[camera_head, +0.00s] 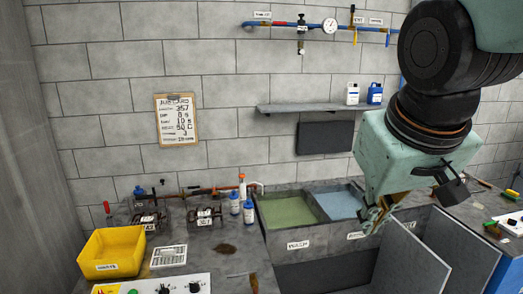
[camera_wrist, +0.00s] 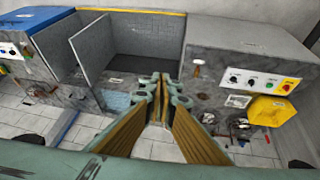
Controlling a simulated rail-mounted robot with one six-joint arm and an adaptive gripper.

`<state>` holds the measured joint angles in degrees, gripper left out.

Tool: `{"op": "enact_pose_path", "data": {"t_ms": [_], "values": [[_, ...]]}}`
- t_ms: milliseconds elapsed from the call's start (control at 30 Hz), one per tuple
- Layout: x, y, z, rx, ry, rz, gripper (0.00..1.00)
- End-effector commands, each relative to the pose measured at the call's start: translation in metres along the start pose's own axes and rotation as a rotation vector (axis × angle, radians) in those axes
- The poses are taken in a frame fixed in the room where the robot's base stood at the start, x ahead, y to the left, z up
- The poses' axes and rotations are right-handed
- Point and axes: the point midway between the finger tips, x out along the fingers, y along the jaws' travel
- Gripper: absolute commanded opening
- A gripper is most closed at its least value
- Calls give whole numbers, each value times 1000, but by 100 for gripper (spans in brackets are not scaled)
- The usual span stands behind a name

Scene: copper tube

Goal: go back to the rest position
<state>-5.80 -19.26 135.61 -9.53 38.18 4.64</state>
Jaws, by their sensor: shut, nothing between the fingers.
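My gripper (camera_head: 374,218) hangs in front of the sinks at the right in the head view, below my arm's teal wrist. In the wrist view, the two fingers of my gripper (camera_wrist: 160,88) come together at their tips with nothing between them. A copper-coloured tube (camera_head: 205,190) lies across the back of the left bench, well to the left of my gripper and apart from it.
A green-filled wash basin (camera_head: 287,212) and a blue-filled basin (camera_head: 338,204) sit mid-right. Grey panels (camera_head: 412,258) stand open below my gripper. A yellow tray (camera_head: 112,250), clamp fixtures and small bottles occupy the left bench. A shelf (camera_head: 305,108) is on the wall.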

Motion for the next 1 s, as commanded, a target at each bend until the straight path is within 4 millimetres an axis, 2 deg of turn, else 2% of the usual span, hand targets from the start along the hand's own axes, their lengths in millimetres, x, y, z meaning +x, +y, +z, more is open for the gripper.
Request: {"op": "enact_pose_path", "data": {"t_ms": [33,333,600,800,1000], "values": [[-5,2,12,11,-6,-1,0],[-28,2,77,67,-51,-20,0],[-43,-5,133,112,-88,-45,0],[-50,-11,160,132,-105,-60,0],[-51,-13,168,137,-112,-65,0]]}}
